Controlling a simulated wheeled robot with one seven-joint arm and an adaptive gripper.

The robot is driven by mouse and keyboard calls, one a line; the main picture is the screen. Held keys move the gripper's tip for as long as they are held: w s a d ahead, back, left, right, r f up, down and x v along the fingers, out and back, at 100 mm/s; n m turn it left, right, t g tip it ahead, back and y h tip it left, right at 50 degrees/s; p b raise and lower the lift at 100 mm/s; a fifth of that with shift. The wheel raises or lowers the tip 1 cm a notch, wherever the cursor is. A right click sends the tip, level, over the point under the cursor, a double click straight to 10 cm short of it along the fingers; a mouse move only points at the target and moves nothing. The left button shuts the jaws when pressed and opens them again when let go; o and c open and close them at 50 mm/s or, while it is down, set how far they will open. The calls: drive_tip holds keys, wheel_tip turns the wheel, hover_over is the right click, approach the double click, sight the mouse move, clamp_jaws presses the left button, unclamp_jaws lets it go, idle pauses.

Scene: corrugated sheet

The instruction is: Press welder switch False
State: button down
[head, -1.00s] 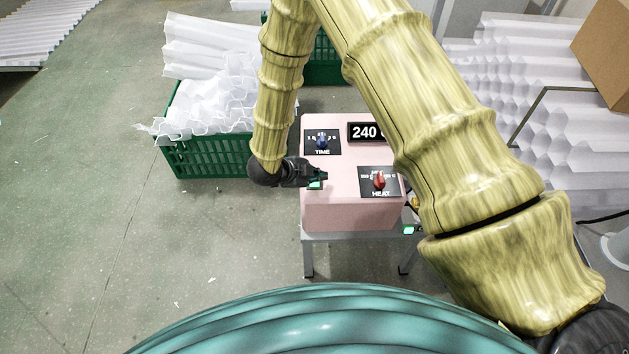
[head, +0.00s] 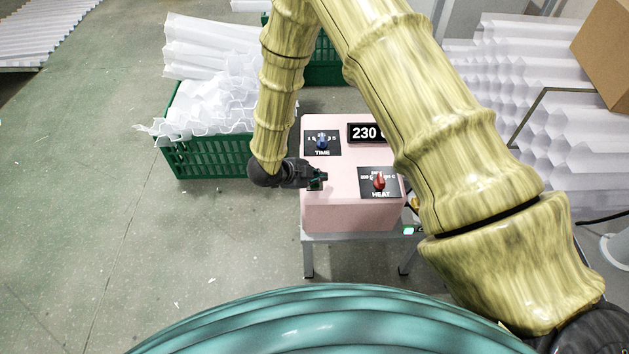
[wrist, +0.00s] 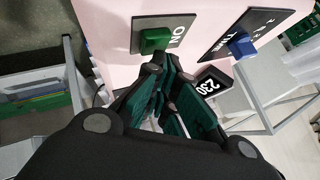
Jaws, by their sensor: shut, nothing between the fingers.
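The pink welder box (head: 345,210) stands on a small metal table. Its switch is a green rocker on a dark plate marked ON; it shows unlit in the wrist view (wrist: 155,40), and in the head view the switch plate (head: 315,186) is partly covered by my fingers. My gripper (head: 322,176) is shut and empty, at the left side of the box top. In the wrist view my gripper's fingertips (wrist: 168,68) are right beside the switch; I cannot tell whether they touch it.
A blue TIME knob (head: 322,143), a red HEAT knob (head: 379,181) and a display (head: 365,133) reading 230 are on the box. A green crate (head: 215,158) of white sheets stands left. White corrugated stacks (head: 530,80) are right. Floor at left is clear.

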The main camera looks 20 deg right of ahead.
sight(317, 184)
drive_tip(key=shift+r, duration=0.5)
drive_tip(key=shift+r+p, duration=0.1)
drive_tip(key=shift+p, duration=0.2)
wheel_tip(317, 184, up, 6)
drive_tip(key=p, duration=0.4)
drive_tip(key=shift+s, duration=0.1)
idle(0.4)
